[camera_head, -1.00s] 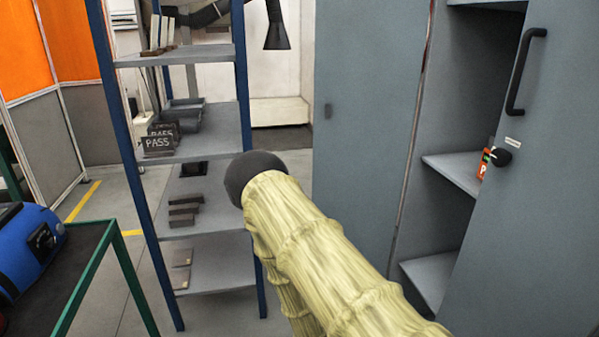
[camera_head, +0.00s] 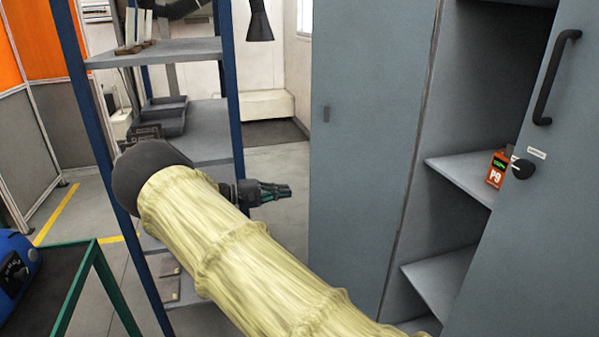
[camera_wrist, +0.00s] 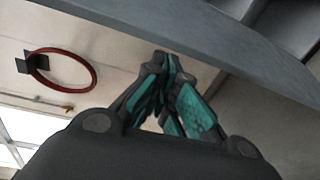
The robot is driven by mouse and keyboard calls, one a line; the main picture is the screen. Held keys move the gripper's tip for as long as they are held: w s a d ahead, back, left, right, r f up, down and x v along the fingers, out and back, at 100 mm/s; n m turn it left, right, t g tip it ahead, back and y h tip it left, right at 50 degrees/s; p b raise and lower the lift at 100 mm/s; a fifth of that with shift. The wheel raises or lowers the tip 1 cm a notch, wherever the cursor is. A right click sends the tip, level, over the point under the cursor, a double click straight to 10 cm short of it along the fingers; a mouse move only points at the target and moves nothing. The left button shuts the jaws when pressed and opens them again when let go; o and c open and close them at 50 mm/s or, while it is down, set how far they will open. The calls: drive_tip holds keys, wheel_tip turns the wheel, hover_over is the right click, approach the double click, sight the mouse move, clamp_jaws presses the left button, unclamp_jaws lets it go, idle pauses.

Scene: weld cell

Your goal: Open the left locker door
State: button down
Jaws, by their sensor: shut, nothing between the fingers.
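In the wrist view my gripper's fingers (camera_wrist: 168,62) are together. A grey panel edge (camera_wrist: 215,40) crosses above them; I cannot tell what it belongs to.
A blue-posted shelf rack (camera_head: 200,130) with dark parts stands close behind my arm. A green-framed table (camera_head: 60,290) with a blue machine (camera_head: 18,262) is at lower left. Open floor (camera_head: 277,220) lies between rack and locker.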

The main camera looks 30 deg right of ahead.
wheel_tip(320, 180, up, 5)
drive_tip(key=w+a+m+h, duration=0.1)
drive_tip(key=w+a, duration=0.1)
drive_tip(key=x, duration=0.9)
drive_tip(key=shift+d, duration=0.4)
drive_tip(key=shift+f, duration=0.1)
drive_tip(key=shift+s+d, duration=0.1)
drive_tip(key=shift+s, duration=0.05)
